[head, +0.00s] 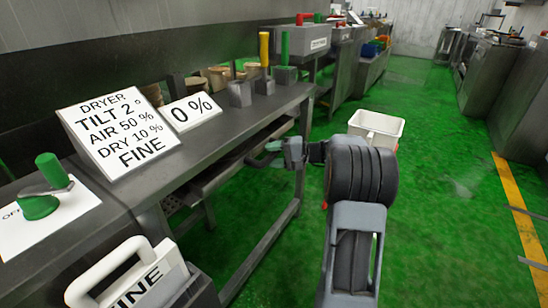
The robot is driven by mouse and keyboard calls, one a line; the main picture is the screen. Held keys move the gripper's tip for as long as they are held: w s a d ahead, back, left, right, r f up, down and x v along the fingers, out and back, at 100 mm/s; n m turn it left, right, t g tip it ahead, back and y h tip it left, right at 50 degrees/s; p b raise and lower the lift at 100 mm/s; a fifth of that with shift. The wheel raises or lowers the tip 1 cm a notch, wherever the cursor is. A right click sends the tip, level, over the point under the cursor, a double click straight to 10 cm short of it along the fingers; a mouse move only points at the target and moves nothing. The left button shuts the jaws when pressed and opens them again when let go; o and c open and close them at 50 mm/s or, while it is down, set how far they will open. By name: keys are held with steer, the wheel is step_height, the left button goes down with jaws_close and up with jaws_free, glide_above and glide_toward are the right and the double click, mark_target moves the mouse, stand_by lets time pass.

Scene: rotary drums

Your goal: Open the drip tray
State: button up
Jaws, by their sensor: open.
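Under the grey bench top, a long metal tray-like part (215,178) runs along the bench; it looks like the drip tray, but its handle and front are partly hidden. My arm reaches in from the bottom right. My gripper (262,156) is open at the bench's front edge, just below the top and close to the tray part. I cannot tell whether it touches it.
The bench (235,120) carries a "DRYER" sign (118,132), a "0 %" sign (190,112) and levers with yellow and green grips. A green knob (40,205) is at left. A white bin (376,126) stands on the green floor, which is open to the right.

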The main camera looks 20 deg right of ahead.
steer(key=shift+a, duration=0.1)
jaws_close()
stand_by(0.5)
